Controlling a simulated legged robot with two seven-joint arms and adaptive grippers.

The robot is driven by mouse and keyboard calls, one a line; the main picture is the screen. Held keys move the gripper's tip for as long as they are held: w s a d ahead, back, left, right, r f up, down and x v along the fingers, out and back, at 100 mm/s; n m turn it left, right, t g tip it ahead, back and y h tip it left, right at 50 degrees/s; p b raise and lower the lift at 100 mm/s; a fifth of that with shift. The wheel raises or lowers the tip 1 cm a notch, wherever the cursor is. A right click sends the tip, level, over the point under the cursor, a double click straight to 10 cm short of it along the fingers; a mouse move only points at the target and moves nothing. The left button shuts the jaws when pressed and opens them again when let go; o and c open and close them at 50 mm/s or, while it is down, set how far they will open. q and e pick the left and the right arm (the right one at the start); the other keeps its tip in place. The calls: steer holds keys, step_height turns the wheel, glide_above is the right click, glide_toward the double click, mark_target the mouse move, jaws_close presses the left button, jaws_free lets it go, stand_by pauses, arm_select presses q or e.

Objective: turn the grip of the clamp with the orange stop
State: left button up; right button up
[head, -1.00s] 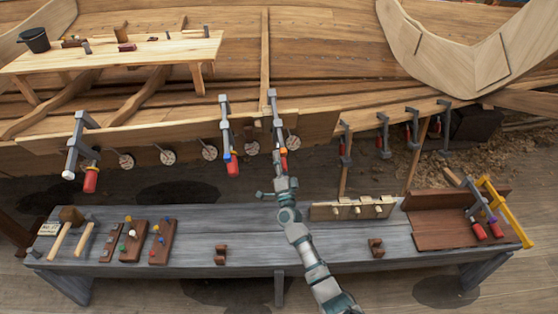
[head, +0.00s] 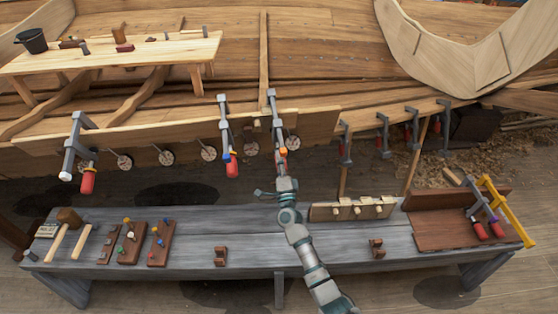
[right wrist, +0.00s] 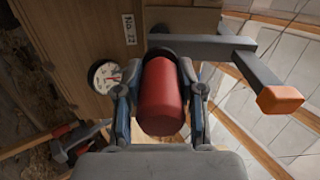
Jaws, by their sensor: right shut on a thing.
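The clamp with the orange stop (head: 274,118) hangs on the hull's plank edge, near the middle of the head view. Its orange stop shows at the bar's end in the right wrist view (right wrist: 280,99). Its red grip (right wrist: 161,98) lies between the two fingers of my right gripper (right wrist: 160,112), which is shut on it. In the head view my right gripper (head: 285,172) reaches up to the clamp from below and hides most of the grip. My left gripper is not in view.
A clamp with a blue stop (head: 226,135) hangs just to the left, and another clamp (head: 76,150) farther left. The grey bench (head: 190,258) below carries mallets, a rack of pegs and spare clamps (head: 482,208).

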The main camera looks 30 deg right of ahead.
steer(key=shift+f, duration=0.35)
steer(key=o, duration=1)
steer(key=shift+o, duration=0.7)
steer(key=shift+r, duration=0.1)
steer(key=v, duration=1.2)
steer(key=shift+w+d, duration=0.1)
